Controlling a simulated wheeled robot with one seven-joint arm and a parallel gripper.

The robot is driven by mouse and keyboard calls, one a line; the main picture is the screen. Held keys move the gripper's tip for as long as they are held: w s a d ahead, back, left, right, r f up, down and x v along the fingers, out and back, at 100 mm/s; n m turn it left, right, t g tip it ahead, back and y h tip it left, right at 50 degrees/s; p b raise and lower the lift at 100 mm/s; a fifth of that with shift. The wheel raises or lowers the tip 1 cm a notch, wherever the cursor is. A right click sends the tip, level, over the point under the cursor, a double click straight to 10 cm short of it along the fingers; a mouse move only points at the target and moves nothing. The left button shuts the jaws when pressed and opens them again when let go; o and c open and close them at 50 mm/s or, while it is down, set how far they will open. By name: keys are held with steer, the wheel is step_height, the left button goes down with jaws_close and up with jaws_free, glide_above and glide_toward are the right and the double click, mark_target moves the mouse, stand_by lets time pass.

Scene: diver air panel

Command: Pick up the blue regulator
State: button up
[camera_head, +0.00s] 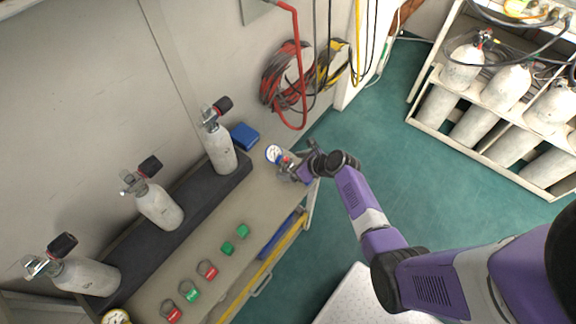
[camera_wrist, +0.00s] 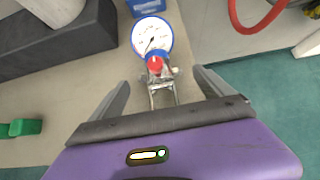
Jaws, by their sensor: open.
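The blue regulator (camera_wrist: 152,38) has a round white gauge with a blue rim, a red knob and a metal yoke. In the wrist view it lies on the bench just beyond my gripper (camera_wrist: 163,82), with its yoke extending back between the two fingers. My gripper is open, and the fingers stand apart on either side of the yoke. In the head view the regulator's gauge (camera_head: 273,153) shows at the right end of the bench, and my gripper (camera_head: 291,170) is right at it, partly hiding its body.
Three grey cylinders (camera_head: 160,207) stand in a black rack (camera_head: 190,212) along the wall. A blue box (camera_head: 244,136) lies behind the regulator. Red and green tags (camera_head: 207,270) lie along the bench front. A yellow-rimmed gauge (camera_head: 116,317) sits at the near end. More cylinders (camera_head: 507,87) stand in a rack at right.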

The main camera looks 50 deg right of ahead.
mark_target(290, 166)
steer(key=shift+w+f, duration=0.4)
steer(key=shift+f, duration=0.05)
steer(key=c, duration=2)
steer(key=shift+r, duration=0.1)
steer(key=shift+r, duration=0.1)
step_height(290, 166, up, 20)
steer(key=p, duration=0.2)
